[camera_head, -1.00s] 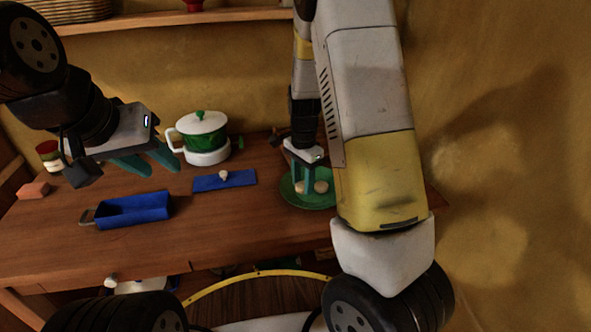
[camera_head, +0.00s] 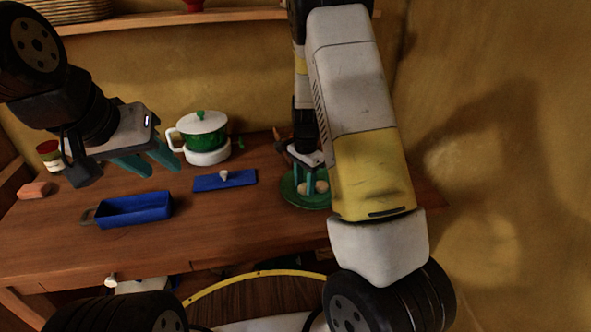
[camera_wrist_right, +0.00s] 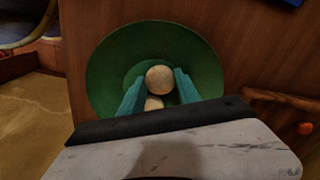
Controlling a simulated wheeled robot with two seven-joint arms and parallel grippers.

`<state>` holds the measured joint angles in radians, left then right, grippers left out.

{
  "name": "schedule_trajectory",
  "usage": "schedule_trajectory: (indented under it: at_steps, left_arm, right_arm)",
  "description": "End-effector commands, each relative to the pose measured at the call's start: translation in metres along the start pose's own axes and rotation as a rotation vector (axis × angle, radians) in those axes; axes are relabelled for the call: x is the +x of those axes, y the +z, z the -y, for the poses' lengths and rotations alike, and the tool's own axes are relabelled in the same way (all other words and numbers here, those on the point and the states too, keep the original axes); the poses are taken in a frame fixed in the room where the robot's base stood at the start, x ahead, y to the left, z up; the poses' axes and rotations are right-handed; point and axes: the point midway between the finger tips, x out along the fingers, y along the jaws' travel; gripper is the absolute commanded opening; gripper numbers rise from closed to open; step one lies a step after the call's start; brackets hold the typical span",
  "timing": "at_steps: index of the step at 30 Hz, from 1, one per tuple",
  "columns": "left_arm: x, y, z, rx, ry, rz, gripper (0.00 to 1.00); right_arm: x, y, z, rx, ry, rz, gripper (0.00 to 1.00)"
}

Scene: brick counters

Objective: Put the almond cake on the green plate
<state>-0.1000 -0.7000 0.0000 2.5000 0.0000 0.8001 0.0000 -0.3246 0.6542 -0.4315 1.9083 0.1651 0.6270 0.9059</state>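The green plate (camera_head: 297,203) lies at the right end of the wooden table; it also shows in the right wrist view (camera_wrist_right: 110,72). Two pale round cakes rest on it, one (camera_wrist_right: 160,79) nearer the middle and one (camera_wrist_right: 153,103) partly hidden by my gripper; I cannot tell which is the almond cake. My right gripper (camera_wrist_right: 160,76) is low over the plate, its teal fingers apart on either side of the cakes; small gaps show beside the middle cake. My left gripper (camera_head: 147,164) is open and empty above the table's left part.
A blue dish (camera_head: 135,209) and a blue flat piece with a white knob (camera_head: 222,181) lie on the table. A green and white pot (camera_head: 204,135) stands behind. A jar (camera_head: 48,153) and an orange block (camera_head: 34,190) are at far left. The front middle is clear.

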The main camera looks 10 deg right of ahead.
Motion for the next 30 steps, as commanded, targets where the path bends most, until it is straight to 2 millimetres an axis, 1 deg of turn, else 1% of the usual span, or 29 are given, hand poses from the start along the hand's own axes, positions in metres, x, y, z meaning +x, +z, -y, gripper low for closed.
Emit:
schedule_trajectory:
  at_steps: [1,3,12,14,16,20,27,30]
  left_arm:
    - [0.000,0.000,0.000,0.000,0.000,0.000,0.37]
    - [0.000,0.000,0.000,0.000,0.000,0.000,0.37]
    - [0.000,0.000,0.000,0.000,0.000,0.000,0.37]
    - [0.000,0.000,0.000,0.000,0.000,0.000,0.37]
    - [0.000,0.000,0.000,0.000,0.000,0.000,0.37]
    - [0.000,0.000,0.000,0.000,0.000,0.000,0.37]
    - [0.000,0.000,0.000,0.000,0.000,0.000,0.37]
    - [0.000,0.000,0.000,0.000,0.000,0.000,0.37]
  right_arm:
    - [0.000,0.000,0.000,0.000,0.000,0.000,0.48]
    - [0.000,0.000,0.000,0.000,0.000,0.000,0.60]
    - [-0.001,0.000,0.000,0.000,0.000,0.000,0.60]
    - [-0.004,0.000,0.000,0.000,-0.001,0.000,0.60]
    - [-0.010,0.000,0.001,0.000,-0.002,0.000,0.60]
    - [-0.033,0.000,0.002,0.000,-0.006,-0.001,0.60]
    - [-0.085,0.000,0.001,-0.002,-0.005,-0.001,0.60]
    - [-0.102,0.000,0.001,0.000,-0.004,-0.001,0.60]
